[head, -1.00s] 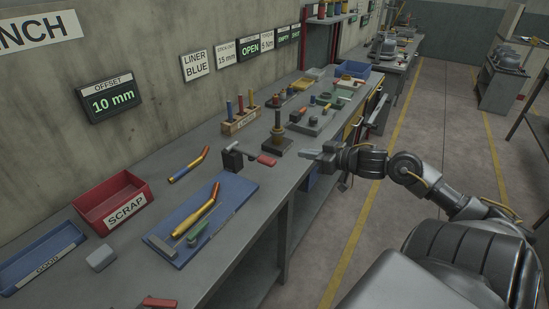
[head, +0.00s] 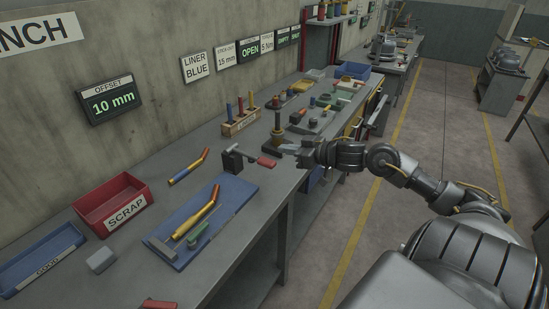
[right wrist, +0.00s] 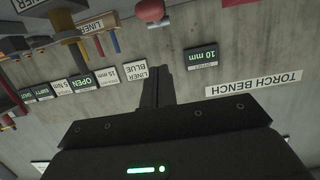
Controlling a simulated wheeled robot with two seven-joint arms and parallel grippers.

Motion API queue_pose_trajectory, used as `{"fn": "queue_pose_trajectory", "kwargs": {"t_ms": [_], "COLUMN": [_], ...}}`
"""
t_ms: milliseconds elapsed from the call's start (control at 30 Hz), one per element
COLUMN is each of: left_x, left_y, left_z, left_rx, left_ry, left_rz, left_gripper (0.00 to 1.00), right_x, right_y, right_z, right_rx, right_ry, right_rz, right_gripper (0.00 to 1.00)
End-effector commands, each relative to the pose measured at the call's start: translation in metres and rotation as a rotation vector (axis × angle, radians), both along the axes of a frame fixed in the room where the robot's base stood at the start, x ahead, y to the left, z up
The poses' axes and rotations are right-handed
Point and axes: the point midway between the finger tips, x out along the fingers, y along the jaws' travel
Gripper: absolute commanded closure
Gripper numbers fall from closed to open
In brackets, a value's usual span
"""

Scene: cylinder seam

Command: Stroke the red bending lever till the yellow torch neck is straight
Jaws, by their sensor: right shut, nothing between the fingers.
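The red bending lever (head: 267,161) sticks out to the right from a dark bender block (head: 232,159) near the bench's front edge. A red rounded end, likely the lever's, shows at the top of the right wrist view (right wrist: 150,10). My right gripper (head: 283,147) is shut and empty, beyond the lever and apart from it. Its closed fingers also show in the right wrist view (right wrist: 157,88). A yellow torch neck (head: 198,213) with a bent far end lies on a blue mat. Another bent yellow-and-blue neck (head: 188,167) lies behind it. My left gripper is out of view.
An offset display (head: 110,99) reads 10 mm. A dark post on a base (head: 277,135) stands close to my right gripper. A liner rack (head: 240,122) stands behind the bender. A red scrap bin (head: 113,205) and blue good tray (head: 40,257) sit left.

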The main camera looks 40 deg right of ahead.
Motion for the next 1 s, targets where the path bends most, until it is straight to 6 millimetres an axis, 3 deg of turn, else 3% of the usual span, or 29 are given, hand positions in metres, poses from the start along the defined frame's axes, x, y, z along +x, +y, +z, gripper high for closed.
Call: {"fn": "queue_pose_trajectory", "kwargs": {"t_ms": [333, 400, 600, 1000], "left_x": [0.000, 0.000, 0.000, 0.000], "left_y": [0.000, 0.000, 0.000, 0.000], "left_z": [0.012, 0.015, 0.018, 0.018], "left_rx": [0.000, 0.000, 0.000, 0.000], "left_ry": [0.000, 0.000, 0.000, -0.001], "left_rz": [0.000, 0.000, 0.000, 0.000], "left_gripper": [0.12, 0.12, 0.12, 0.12], "right_x": [0.047, 0.044, 0.044, 0.043], "right_y": [0.014, 0.013, 0.013, 0.013], "right_z": [-0.011, -0.026, -0.046, -0.052], "right_rx": [0.004, 0.005, 0.002, 0.001], "right_ry": [-0.001, 0.005, 0.002, 0.000], "right_rz": [-0.001, -0.003, -0.002, -0.001], "right_gripper": [1.00, 1.00, 1.00, 1.00]}}
